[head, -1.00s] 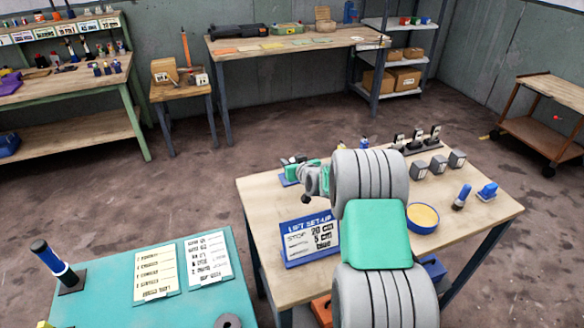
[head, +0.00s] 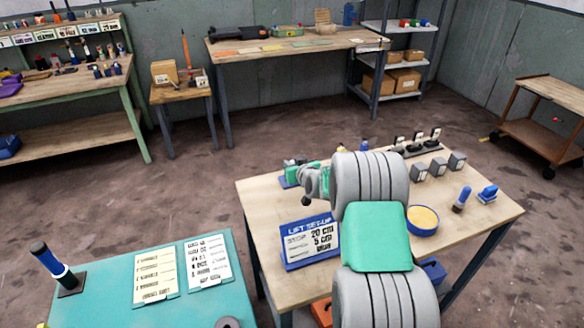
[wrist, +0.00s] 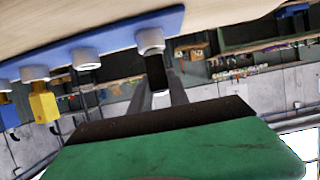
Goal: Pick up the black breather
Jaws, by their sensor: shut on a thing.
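The black breather (wrist: 156,68) shows in the wrist view between my gripper's fingers (wrist: 160,88). My gripper is shut on it. One end of it is at a white ring-shaped fitting (wrist: 150,41) on the blue plate; I cannot tell whether it is still seated there. In the head view my gripper is mostly hidden by my own arm, at the left side of the work table, beside the blue plate (head: 288,182).
More white fittings, one with a yellow part (wrist: 43,103), line the blue plate. The sign board (head: 310,242) stands near my arm. A blue bowl (head: 422,220) and several grey blocks (head: 438,165) are on the table's right.

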